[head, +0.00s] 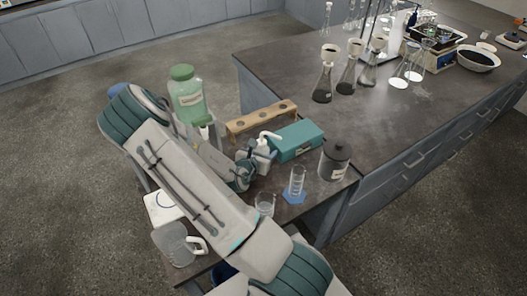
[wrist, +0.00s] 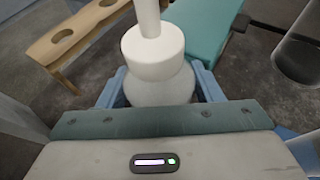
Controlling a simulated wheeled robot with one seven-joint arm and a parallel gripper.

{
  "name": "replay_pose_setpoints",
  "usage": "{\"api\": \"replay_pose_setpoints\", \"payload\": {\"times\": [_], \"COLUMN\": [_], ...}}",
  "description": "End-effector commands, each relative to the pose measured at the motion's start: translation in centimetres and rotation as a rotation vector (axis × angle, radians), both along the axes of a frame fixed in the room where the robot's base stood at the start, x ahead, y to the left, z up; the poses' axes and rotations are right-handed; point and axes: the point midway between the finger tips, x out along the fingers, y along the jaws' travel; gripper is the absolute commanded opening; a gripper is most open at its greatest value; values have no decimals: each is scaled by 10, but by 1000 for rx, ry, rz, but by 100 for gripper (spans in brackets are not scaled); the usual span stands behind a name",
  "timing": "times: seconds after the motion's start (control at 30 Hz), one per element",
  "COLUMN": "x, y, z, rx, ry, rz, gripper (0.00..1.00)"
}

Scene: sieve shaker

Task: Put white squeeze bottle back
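The white squeeze bottle (head: 263,146) has a bent spout and is next to the teal box. In the wrist view its white cap and shoulder (wrist: 158,80) fill the centre, with the spout running up out of frame. My gripper (wrist: 160,92) has a blue finger on each side of the bottle, close against its body, and looks shut on it. In the head view my gripper (head: 258,163) is at the bottle's body, which it partly covers. The bottle's base is hidden, so I cannot tell whether it touches the bench.
A wooden rack (head: 262,118) and teal box (head: 297,141) lie behind the bottle. A dark jar (head: 335,160), graduated cylinder (head: 297,181) and beaker (head: 265,204) stand nearby. A green-capped bottle (head: 187,96) is at left. Flasks with funnels (head: 324,81) stand farther back.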

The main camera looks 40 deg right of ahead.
Motion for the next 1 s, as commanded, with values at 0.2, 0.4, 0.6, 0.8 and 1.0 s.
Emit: {"api": "replay_pose_setpoints", "payload": {"times": [0.2,0.4,0.6,0.8,1.0], "x": [0,0,-10,-25,-39], "y": [0,0,19,45,68], "z": [1,6,12,24,35], "rx": [0,0,0,0,1], "ry": [0,0,1,0,1], "rz": [0,-1,4,4,4], "gripper": [72,72,72,72,72]}}
